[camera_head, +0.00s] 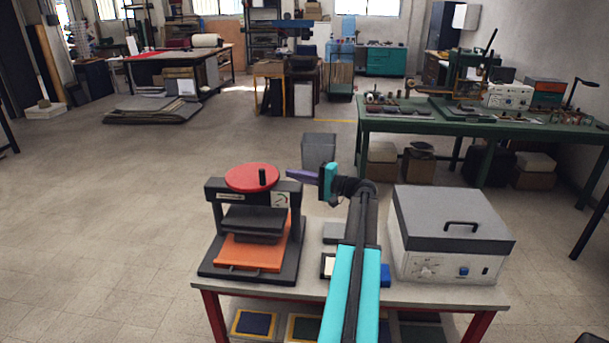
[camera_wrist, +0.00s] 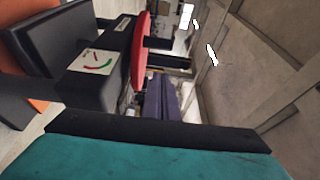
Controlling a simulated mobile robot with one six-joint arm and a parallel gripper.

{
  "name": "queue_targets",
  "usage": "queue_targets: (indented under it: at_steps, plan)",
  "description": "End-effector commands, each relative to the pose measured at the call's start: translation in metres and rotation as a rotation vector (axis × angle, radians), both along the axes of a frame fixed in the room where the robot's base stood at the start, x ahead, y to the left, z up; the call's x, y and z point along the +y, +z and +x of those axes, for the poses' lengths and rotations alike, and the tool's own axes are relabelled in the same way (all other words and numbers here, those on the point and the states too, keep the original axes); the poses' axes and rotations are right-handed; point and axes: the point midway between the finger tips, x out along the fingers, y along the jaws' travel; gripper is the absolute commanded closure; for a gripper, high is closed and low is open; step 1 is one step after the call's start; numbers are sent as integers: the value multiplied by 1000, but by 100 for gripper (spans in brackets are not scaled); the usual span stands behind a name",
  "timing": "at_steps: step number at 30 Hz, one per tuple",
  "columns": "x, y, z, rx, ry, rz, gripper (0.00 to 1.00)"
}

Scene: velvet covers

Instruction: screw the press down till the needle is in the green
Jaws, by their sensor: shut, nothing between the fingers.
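The press (camera_head: 250,235) stands on the small table's left side, with a red round wheel (camera_head: 245,172) on top and a black upright knob (camera_head: 262,177) on the wheel. Its dark plate hangs above an orange bed (camera_head: 250,254). A white dial (camera_head: 281,200) with green and red marks is on the right of its frame. The dial shows larger in the wrist view (camera_wrist: 92,62), but I cannot tell where its needle points. My gripper (camera_head: 290,174), with purple fingers, is shut and empty just right of the wheel, apart from the knob. The fingers also show in the wrist view (camera_wrist: 160,97).
A grey lidded box (camera_head: 452,228) with a handle and dial stands on the table's right side. Small items lie by my arm. A green workbench (camera_head: 480,122) with tools is behind to the right. The floor at left is clear.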

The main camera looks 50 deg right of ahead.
Motion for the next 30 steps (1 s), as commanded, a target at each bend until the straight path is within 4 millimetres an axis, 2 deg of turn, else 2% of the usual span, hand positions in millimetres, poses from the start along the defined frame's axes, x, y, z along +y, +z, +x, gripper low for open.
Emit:
queue_targets:
  at_steps: [6, 12, 18, 30]
  plan:
    - [7, 2, 31, 0, 1, 2, 100]
    - [29, 2, 41, 0, 0, 1, 100]
    - [39, 0, 48, 0, 0, 1, 100]
    - [40, -1, 49, 0, -1, 1, 100]
